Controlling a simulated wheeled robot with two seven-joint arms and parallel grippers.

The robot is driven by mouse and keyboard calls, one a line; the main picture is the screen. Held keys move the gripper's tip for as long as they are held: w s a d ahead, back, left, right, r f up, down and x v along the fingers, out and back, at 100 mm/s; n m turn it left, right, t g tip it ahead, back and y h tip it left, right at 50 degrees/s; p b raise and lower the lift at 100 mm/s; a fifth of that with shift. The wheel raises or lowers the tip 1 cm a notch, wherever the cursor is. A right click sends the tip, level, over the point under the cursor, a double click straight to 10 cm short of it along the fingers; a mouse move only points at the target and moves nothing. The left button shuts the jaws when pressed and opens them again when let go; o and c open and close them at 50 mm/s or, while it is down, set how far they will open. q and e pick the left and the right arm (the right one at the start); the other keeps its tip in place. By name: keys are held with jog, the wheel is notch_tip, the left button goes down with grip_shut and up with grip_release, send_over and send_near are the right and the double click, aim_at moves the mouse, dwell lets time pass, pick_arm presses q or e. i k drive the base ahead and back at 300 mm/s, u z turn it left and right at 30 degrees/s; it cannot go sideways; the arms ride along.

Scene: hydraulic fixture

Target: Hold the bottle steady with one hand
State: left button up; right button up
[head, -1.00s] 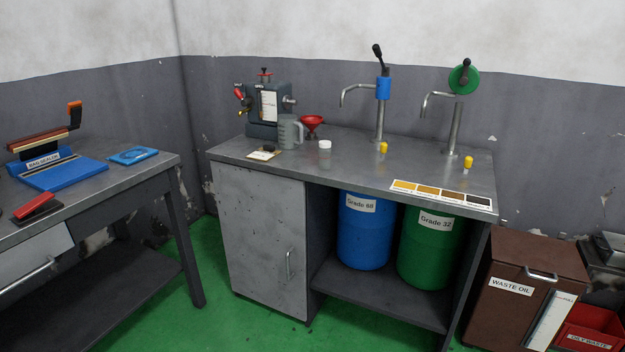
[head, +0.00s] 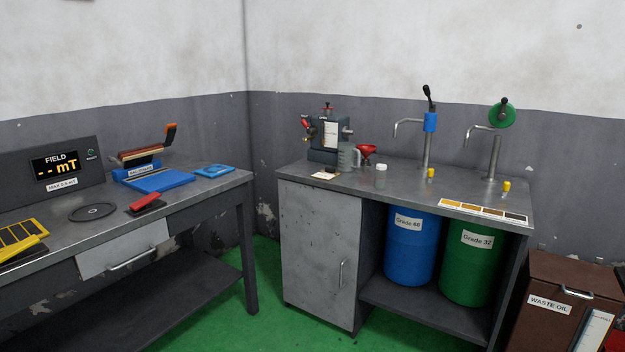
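A small bottle with a white cap (head: 381,167) appears on the grey metal workbench (head: 330,190), just right of the red funnel (head: 366,151). Only its white top shows clearly; its body is too small or clear to make out. A grey translucent jug (head: 349,158) stands left of the funnel, in front of the dark hydraulic fixture (head: 329,135). Neither of my grippers is in view, and nothing touches the bottle.
Two pumps, one blue (head: 430,122) and one green-wheeled (head: 502,113), rise from the bench above a blue drum (head: 410,250) and a green drum (head: 472,263). Green floor lies between the tables.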

aim_at(380, 176)
jog(key=u, duration=0.6)
jog(key=i, duration=3.25)
jog(key=z, duration=2.15)
